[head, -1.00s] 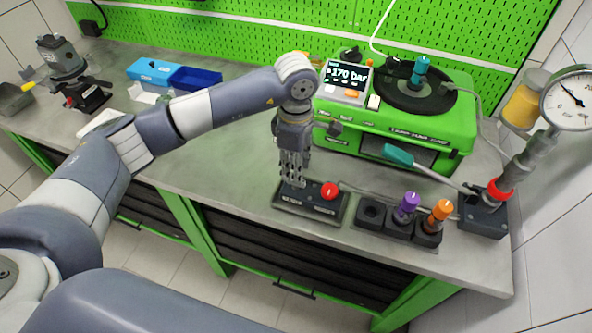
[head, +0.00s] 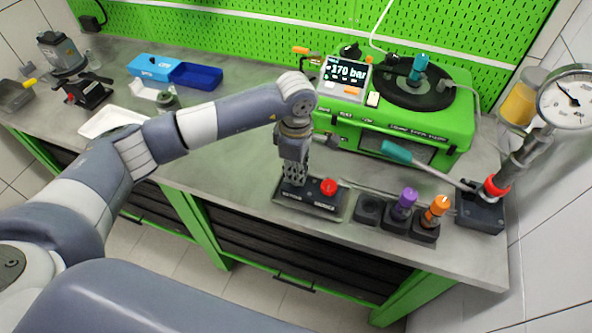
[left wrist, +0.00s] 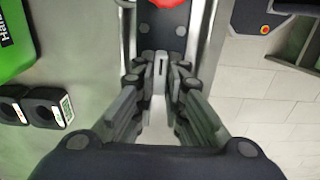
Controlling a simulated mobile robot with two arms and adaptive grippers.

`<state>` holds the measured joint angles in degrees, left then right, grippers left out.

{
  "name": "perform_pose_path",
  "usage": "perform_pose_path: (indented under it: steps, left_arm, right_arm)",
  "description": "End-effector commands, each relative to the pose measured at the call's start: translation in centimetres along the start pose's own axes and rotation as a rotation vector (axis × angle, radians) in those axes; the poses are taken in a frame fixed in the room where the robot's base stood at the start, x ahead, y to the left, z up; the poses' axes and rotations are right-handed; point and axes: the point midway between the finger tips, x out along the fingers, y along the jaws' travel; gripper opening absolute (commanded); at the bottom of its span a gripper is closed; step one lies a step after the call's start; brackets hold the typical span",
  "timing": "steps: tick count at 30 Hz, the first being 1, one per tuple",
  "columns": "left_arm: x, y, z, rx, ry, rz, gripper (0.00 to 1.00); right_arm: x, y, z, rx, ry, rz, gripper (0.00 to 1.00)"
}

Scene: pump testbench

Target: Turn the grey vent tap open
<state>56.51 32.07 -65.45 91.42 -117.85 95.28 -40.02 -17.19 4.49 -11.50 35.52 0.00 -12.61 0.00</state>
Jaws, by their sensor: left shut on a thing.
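The grey vent tap (left wrist: 158,82) shows as a narrow grey handle between the fingertips in the left wrist view. It sits on a dark valve block (head: 312,207) with a red knob (head: 328,187), near the bench's front edge. My left gripper (head: 292,182) points down over the left part of the block, beside the red knob. Its fingers (left wrist: 158,88) are shut on the tap. In the head view the fingers hide the tap, and its exact angle is hard to tell. My right gripper is not in view.
A green pump unit (head: 395,125) reading 170 bar stands behind. Sockets with a purple plug (head: 404,204) and an orange plug (head: 437,209) lie right of the block. A teal-handled lever (head: 397,152) and a gauge (head: 570,98) are further right. The bench left of the block is clear.

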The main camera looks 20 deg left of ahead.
Motion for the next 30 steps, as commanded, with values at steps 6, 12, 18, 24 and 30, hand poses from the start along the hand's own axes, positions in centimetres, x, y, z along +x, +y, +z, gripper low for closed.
perform_pose_path:
  steps: [6,12,18,24,30]
  left_arm:
    - [0.1,0.1,0.0,-0.035,0.000,0.002,0.00]
    - [0.3,0.1,-0.1,-0.139,0.001,0.003,0.00]
    - [0.4,0.1,-0.1,-0.307,0.001,0.004,0.00]
    - [0.3,0.1,-0.1,-0.498,0.000,0.004,0.00]
    - [0.3,0.1,0.0,-0.687,-0.001,0.005,0.00]
  right_arm:
    - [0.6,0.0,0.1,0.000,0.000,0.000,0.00]
    - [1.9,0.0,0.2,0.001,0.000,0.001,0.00]
    - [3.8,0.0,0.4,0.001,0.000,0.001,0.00]
    - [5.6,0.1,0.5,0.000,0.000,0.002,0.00]
    - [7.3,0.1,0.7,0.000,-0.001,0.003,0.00]
